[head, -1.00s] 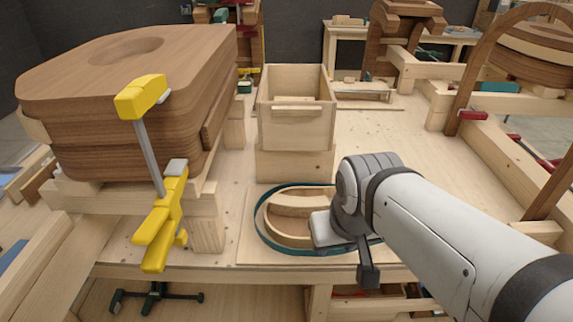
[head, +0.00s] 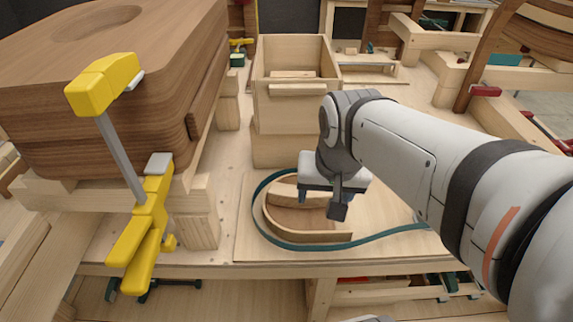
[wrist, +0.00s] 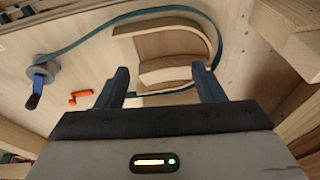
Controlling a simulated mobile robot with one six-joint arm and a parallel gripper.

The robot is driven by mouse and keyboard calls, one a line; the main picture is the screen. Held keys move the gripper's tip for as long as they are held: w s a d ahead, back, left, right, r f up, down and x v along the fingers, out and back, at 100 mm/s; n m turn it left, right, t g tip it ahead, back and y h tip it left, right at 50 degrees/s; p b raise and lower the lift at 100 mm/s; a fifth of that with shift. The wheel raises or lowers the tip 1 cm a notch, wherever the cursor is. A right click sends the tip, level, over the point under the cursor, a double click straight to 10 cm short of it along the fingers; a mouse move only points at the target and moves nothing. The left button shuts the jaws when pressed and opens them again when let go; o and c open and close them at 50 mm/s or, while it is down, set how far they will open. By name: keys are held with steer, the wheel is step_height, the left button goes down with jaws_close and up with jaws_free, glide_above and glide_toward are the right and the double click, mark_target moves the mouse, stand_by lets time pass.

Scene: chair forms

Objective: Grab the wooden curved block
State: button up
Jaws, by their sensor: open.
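A light wooden curved block (wrist: 175,74) lies inside a larger rounded wooden form with a brown inner face (wrist: 165,42). In the head view the form (head: 303,236) lies on a plywood board, with the block partly hidden behind my gripper. My gripper (wrist: 161,72) is open. In the wrist view the near piece of the form shows between and just beyond its two dark fingertips, with no visible grip.
A teal strap (head: 258,215) curves around the form and trails right to a ratchet (wrist: 44,72). An orange clip (wrist: 81,97) lies near it. An open wooden box (head: 292,110) stands behind.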

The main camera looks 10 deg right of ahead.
mark_target(281, 195)
steer(key=shift+o, duration=0.2)
steer(key=w+f+m+g+b, duration=0.1)
steer(key=w+f+m+b, duration=0.2)
steer(key=w+m, duration=0.4)
steer(key=shift+w+f+m+g+b, duration=0.35)
steer(key=shift+m+b, duration=0.5)
steer(key=shift+m, duration=0.35)
steer(key=w+f+m+b, duration=0.1)
steer(key=w+m, duration=0.1)
steer(key=w+f+m+b, duration=0.1)
steer(key=m, duration=0.1)
steer(key=w+f+m+g+b, duration=0.1)
steer(key=w+m, duration=0.1)
steer(key=m, duration=0.1)
steer(key=shift+w+a+f, duration=0.1)
steer(key=shift+w+a, duration=0.05)
steer(key=shift+w, duration=0.2)
steer(key=shift+w+f+m, duration=0.3)
steer(key=shift+w+m, duration=0.2)
steer(key=shift+m, duration=0.2)
step_height(281, 195, down, 8)
steer(key=shift+s+r, duration=0.1)
steer(key=shift+r, duration=0.1)
steer(key=shift+c, duration=0.4)
steer(key=c, duration=1.1)
